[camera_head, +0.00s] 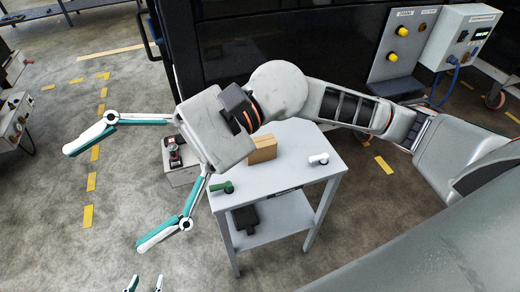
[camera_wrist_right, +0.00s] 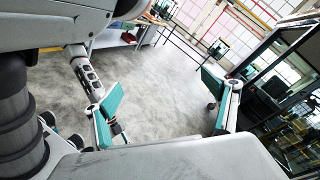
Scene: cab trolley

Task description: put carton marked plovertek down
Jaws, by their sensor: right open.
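A brown carton (camera_head: 262,149) stands on the grey top of a small trolley (camera_head: 290,178), partly hidden behind my right wrist; I cannot read any marking on it. My right gripper (camera_head: 106,198) is spread wide open and empty, left of the trolley over the floor. Its open fingers also show in the right wrist view (camera_wrist_right: 160,95), with only floor between them. Only the fingertips of my left gripper (camera_head: 145,284) show at the bottom edge of the head view. They are apart, with nothing visible between them.
A green-handled item (camera_head: 222,187) and a white item (camera_head: 318,158) lie on the trolley top. A black object (camera_head: 245,218) is on its lower shelf. A grey box with a red-and-black device (camera_head: 174,152) stands left of the trolley. A dark cabinet (camera_head: 270,45) stands behind.

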